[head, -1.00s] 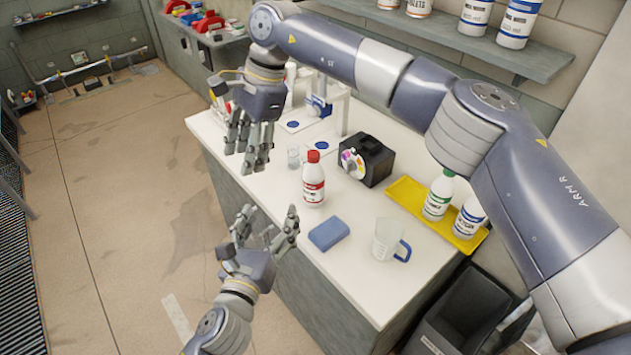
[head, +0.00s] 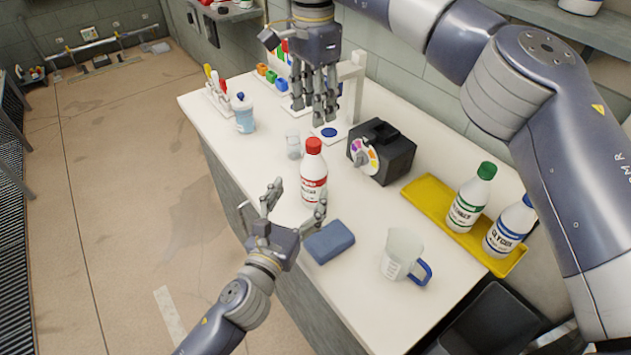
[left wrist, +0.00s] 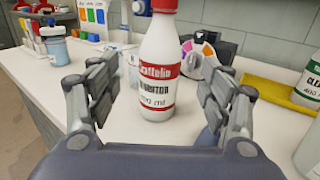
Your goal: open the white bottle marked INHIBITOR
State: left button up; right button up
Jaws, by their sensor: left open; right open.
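The white bottle marked INHIBITOR (head: 313,178), with a red cap (head: 314,146) and red-and-white label, stands upright on the white bench. It also shows in the left wrist view (left wrist: 157,70), between the open fingers and a little beyond them, its cap top cut off by the frame. My left gripper (head: 292,200) is open at the bench's front edge, just in front of the bottle, with no grip on it. My right gripper (head: 318,112) is open and empty, above the back of the bench, behind and higher than the bottle.
A blue sponge (head: 328,242) lies right beside the left gripper. A measuring jug (head: 402,252), a black box with a coloured dial (head: 381,152) and a yellow tray (head: 428,207) with two bottles stand to the right. A small clear glass (head: 293,145) stands behind the bottle.

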aim_at(309, 178)
pick_arm(q)
jog(key=x, duration=0.9)
jog(key=shift+s, duration=0.1)
pick_arm(e)
jog(key=shift+s, duration=0.15)
